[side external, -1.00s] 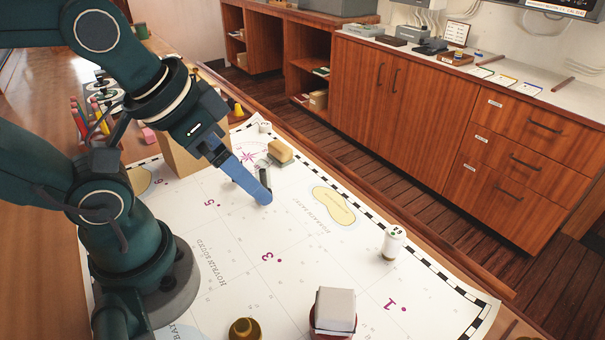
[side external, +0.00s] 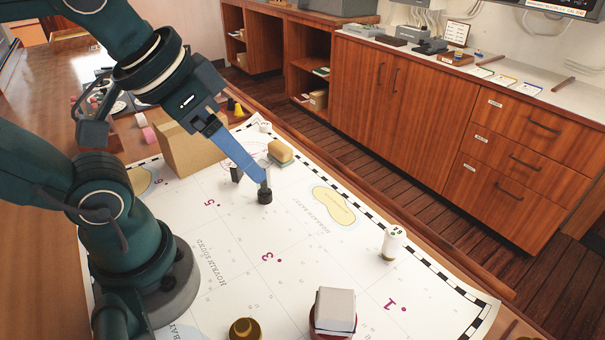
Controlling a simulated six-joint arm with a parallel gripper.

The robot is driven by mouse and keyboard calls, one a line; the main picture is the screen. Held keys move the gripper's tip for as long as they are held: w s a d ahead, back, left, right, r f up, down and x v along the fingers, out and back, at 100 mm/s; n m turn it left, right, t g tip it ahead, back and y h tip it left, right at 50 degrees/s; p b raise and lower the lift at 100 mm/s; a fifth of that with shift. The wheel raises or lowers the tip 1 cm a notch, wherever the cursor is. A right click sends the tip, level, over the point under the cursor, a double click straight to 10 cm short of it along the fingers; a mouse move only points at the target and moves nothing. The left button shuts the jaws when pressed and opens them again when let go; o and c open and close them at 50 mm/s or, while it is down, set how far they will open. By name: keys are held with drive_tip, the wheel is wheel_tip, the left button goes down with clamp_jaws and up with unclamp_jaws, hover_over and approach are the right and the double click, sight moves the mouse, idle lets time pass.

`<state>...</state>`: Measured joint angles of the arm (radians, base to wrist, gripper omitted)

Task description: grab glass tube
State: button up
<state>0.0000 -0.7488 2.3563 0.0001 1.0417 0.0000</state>
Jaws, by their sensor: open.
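The glass tube (side external: 265,186) stands upright on the chart, a small clear tube with a dark round base. My gripper (side external: 249,177) comes down from the upper left with its long blue finger slanting to the tube. The tip of this finger overlaps the tube in the picture; I cannot tell whether they touch. A small dark piece to the left of the tube looks like the other fingertip. My gripper is open, and the tube stands on the chart rather than being lifted.
A wooden-backed block (side external: 281,152) lies just behind the tube. A tan box (side external: 192,150) stands to the left under my arm. A white bottle (side external: 392,243) and a pale block on a red holder (side external: 335,310) stand nearer the front. The chart's middle (side external: 235,245) is clear.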

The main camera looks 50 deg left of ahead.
drive_tip(key=a+f+m+g+y, duration=0.2)
drive_tip(key=a+m+y, duration=0.5)
drive_tip(key=m, duration=0.5)
drive_tip(key=w+a+r+m+t+y, duration=0.2)
drive_tip(key=w+r+m+t+y, duration=0.25)
drive_tip(key=w+m, duration=0.65)
drive_tip(key=s+f, duration=0.1)
drive_tip(key=f, duration=0.4)
drive_tip(key=s+f+m, duration=0.1)
drive_tip(key=f, duration=0.5)
drive_tip(key=s+f+m, duration=0.1)
drive_tip(key=f, duration=0.4)
drive_tip(key=shift+s+a+f+h, duration=0.2)
drive_tip(key=shift+s+a+h, duration=0.05)
drive_tip(key=shift+h, duration=0.1)
drive_tip(key=shift+f, duration=0.4)
drive_tip(key=shift+x, duration=2.6)
